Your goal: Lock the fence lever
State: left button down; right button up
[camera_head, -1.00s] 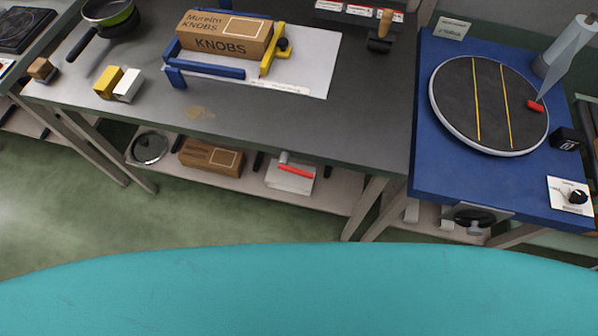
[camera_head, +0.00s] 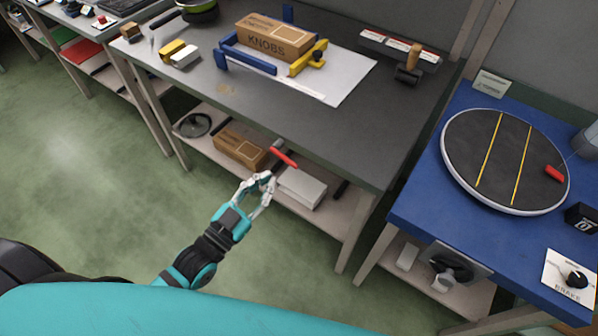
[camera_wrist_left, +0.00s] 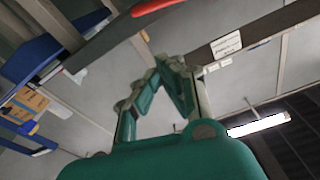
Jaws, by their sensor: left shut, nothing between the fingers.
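A red lever (camera_head: 284,157) with a grey end sits at the front edge of the grey table, slanting down to the right in the head view. Part of it, blurred and close, shows at the top of the left wrist view (camera_wrist_left: 155,6). My left gripper (camera_head: 264,178) is shut and empty, just below and left of the lever, apart from it in the head view. Its fingertips (camera_wrist_left: 172,62) meet in the wrist view. My right gripper is not in view.
The KNOBS box (camera_head: 275,38) stands on the table. Below, the shelf (camera_head: 330,222) holds a white box (camera_head: 301,188), a brown box (camera_head: 240,147) and a round lid (camera_head: 194,125). A blue table with a turntable (camera_head: 505,160) stands right. The floor at left is clear.

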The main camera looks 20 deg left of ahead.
pick_arm(q)
jog(key=r+p, duration=0.1)
jog(key=r, duration=0.1)
send_over(288, 162)
jog(key=s+d, duration=0.1)
jog(key=s, duration=0.1)
jog(key=f, duration=0.4)
jog(key=shift+w+a+f, duration=0.1)
jog(key=shift+w+a, duration=0.1)
jog(key=shift+a, duration=0.05)
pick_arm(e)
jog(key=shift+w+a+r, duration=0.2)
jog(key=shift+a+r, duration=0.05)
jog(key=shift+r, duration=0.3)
pick_arm(q)
jog(key=shift+f+m, duration=0.1)
jog(key=shift+m, duration=0.3)
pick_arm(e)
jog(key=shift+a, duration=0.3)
